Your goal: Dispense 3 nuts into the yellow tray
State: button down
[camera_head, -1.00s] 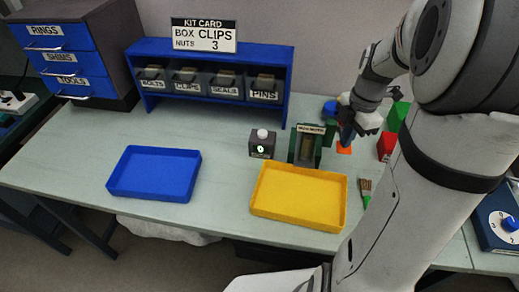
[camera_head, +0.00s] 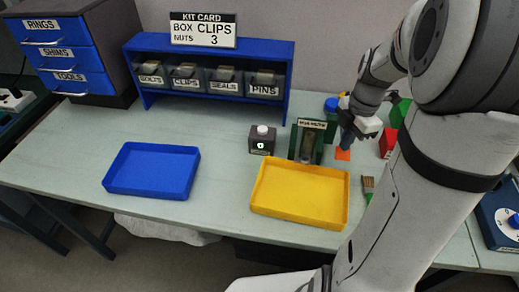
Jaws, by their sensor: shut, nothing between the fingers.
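The yellow tray (camera_head: 258,203) lies on the bench and looks empty. Behind it stands a green dispenser (camera_head: 308,143) with a small label on top, too small to read surely, and a dark front channel. A small dark box with a pale button (camera_head: 262,138) stands left of the dispenser; its front shows a small lit green-white mark. My gripper (camera_head: 346,143) is shut, pointing down just right of the dispenser and apart from the tray. No nuts can be made out. The kit card (camera_head: 203,31) reads "BOX CLIPS" and "NUTS 3".
An empty blue tray (camera_head: 152,187) lies at the left. A blue rack (camera_head: 211,47) with labelled bins stands at the back. A brush (camera_head: 368,184), a red block (camera_head: 388,143) and an orange patch (camera_head: 343,154) lie near my arm. Bench between the blue tray and button box is clear.

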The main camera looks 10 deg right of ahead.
jog(key=shift+f, duration=0.45)
notch_tip(320, 180, up, 10)
jog(key=p, duration=0.7)
jog(key=shift+r, duration=0.15)
jog(key=s+a+r+m+t+h, duration=0.1)
jog(key=s+a+r+m+t, duration=0.2)
jog(key=s+a+m, duration=0.9)
jog(key=a+r+m, duration=0.1)
jog(key=m, duration=0.7)
jog(key=shift+s+m, duration=0.3)
jog(key=shift+s, duration=0.1)
